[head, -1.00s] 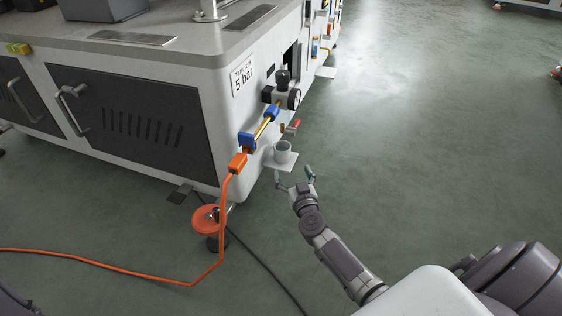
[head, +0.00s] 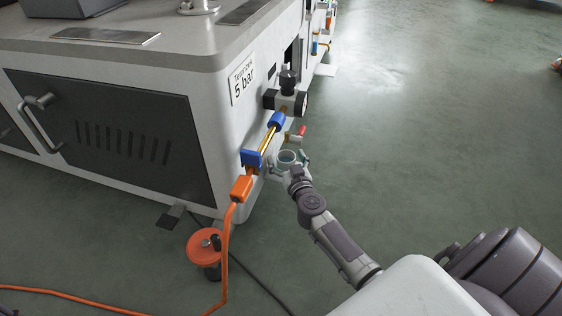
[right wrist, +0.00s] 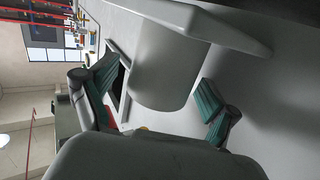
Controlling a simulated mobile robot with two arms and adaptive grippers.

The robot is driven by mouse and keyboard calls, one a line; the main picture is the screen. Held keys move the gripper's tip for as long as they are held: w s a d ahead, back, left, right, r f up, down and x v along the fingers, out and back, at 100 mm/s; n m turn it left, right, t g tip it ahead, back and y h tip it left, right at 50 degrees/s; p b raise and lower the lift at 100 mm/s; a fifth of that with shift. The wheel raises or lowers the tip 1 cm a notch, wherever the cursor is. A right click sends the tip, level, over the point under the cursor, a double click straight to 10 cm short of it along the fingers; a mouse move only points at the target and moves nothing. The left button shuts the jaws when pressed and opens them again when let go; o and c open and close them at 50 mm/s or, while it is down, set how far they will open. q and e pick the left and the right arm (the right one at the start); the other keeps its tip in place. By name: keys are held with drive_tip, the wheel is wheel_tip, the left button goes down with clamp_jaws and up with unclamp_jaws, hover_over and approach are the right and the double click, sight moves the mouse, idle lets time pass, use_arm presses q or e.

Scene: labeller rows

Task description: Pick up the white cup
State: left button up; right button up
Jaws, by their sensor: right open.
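In the right wrist view the cup (right wrist: 165,75) lies between the two teal-padded fingers (right wrist: 160,95), with gaps visible, so the gripper is open. My left gripper is not in view.
The white machine (head: 232,130) stands directly left of the cup. A regulator (head: 287,100) and a blue and brass air line (head: 265,140) sit just above. An orange hose (head: 228,250) hangs in front, beside an orange foot (head: 204,250).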

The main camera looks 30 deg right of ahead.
drive_tip(key=shift+w, duration=0.1)
drive_tip(key=shift+c, duration=0.2)
drive_tip(key=c, duration=1.2)
